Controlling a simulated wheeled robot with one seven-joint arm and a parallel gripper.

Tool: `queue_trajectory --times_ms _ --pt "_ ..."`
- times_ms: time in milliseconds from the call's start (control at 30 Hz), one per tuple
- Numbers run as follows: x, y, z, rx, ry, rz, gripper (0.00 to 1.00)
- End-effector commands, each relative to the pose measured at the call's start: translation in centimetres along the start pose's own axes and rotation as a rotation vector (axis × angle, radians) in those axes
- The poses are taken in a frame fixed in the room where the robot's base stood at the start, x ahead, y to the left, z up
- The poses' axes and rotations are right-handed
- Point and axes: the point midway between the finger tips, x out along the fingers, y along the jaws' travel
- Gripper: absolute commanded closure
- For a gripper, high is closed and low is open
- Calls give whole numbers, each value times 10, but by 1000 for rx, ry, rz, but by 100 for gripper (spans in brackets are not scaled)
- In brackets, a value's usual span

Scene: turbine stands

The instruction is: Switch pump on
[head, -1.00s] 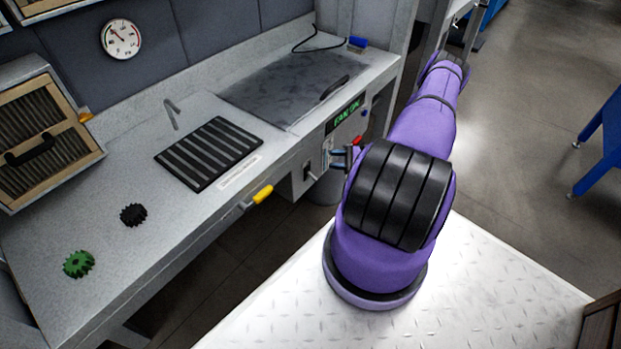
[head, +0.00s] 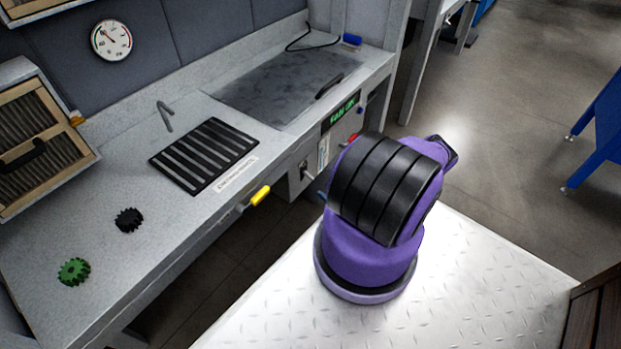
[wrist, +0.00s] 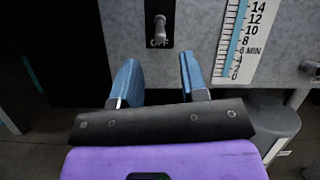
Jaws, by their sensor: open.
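A toggle switch (wrist: 159,30) on a black plate shows in the wrist view on the grey front panel, with "OFF" lettered below it. Its lever points down toward that word. In the head view the dark switch plate (head: 305,171) is on the bench front, left of my arm. My gripper (wrist: 157,75) has two blue fingers spread apart with nothing between them. In the wrist view the switch appears above the gap between the fingertips, apart from them. In the head view my arm hides most of the gripper.
A level scale (wrist: 236,40) marked "MIN" is right of the switch. A yellow handle (head: 260,195) sticks out from the bench edge. A lit green display (head: 342,112) and a red part (head: 352,138) are on the front panel. A grey bin (wrist: 272,122) stands below.

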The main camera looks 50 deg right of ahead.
Motion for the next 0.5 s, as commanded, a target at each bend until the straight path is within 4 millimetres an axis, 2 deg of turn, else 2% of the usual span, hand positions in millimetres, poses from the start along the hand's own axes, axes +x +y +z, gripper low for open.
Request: queue_trajectory --times_ms 200,400,500 --pt "40 0 0 0 -1 2 60" --pt "67 0 0 0 -1 2 60" --pt "74 0 0 0 1 2 60"
